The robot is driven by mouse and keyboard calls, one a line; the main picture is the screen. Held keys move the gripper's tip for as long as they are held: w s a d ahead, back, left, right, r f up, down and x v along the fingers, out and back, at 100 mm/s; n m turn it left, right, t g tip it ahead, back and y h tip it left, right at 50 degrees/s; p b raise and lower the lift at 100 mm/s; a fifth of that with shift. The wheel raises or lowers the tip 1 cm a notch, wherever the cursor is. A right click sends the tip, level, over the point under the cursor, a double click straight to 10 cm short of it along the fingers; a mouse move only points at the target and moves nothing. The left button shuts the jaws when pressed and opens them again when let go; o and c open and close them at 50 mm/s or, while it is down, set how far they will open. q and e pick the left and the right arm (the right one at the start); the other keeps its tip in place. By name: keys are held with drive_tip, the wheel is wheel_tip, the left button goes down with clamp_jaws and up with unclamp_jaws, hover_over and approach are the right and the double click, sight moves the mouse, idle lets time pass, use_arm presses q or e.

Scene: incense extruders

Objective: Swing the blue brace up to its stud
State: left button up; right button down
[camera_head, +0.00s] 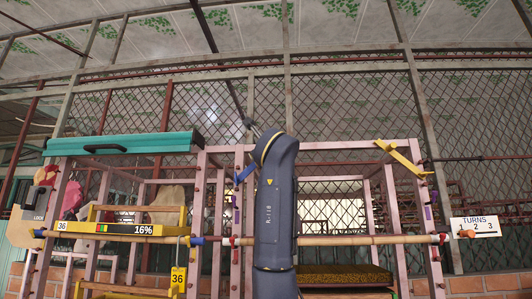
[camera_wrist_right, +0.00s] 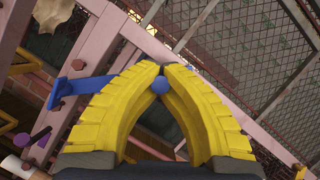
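The blue brace (camera_head: 245,173) slants from a pink post in the head view, and my right arm hides its right end. In the right wrist view the flat blue brace (camera_wrist_right: 82,90) runs behind the left finger. A blue round knob (camera_wrist_right: 160,85) shows between the fingers. My right gripper (camera_wrist_right: 162,70) has its yellow fingertips brought together around this knob; the link between knob and brace is hidden. A purple stud (camera_wrist_right: 41,134) sticks out at the lower left. A purple piece (camera_head: 236,214) is on the post below the brace. My left gripper is out of view.
A yellow brace (camera_head: 402,158) slants at the right frame. A wooden rod (camera_head: 350,240) crosses the front below. Wire mesh stands behind.

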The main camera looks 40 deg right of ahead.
drive_tip(key=c, duration=1.3)
unclamp_jaws()
drive_tip(key=v, duration=1.2)
